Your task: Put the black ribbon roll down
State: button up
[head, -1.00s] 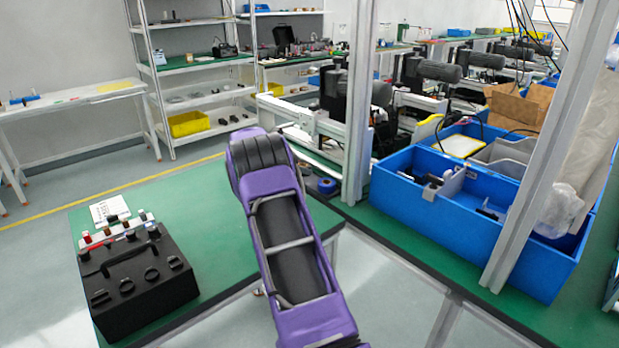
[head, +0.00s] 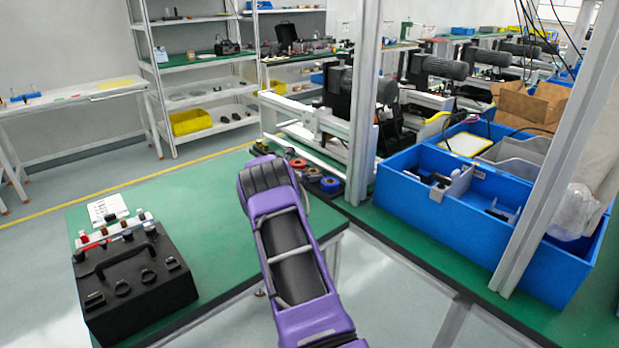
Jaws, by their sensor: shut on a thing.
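My purple arm (head: 285,240) reaches forward over the green table and hides its own far end. I cannot see my gripper's fingers or anything between them. Just right of the arm's far end, a row of small rolls lies on the table's back right corner. It includes a red roll (head: 298,163), a dark roll (head: 313,174) and a blue roll (head: 330,184). I cannot tell whether the dark one is the black ribbon roll. No other black ribbon roll is visible to me.
A black case (head: 135,285) with knobs stands at the front left of the green table (head: 195,205), with a white card (head: 108,210) behind it. The table's middle is clear. A metal post (head: 362,110) rises right of the rolls. A large blue bin (head: 470,205) stands further right.

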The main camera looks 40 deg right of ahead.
jog(key=o, duration=1.2)
jog(key=shift+f, duration=0.15)
jog(key=v, duration=1.2)
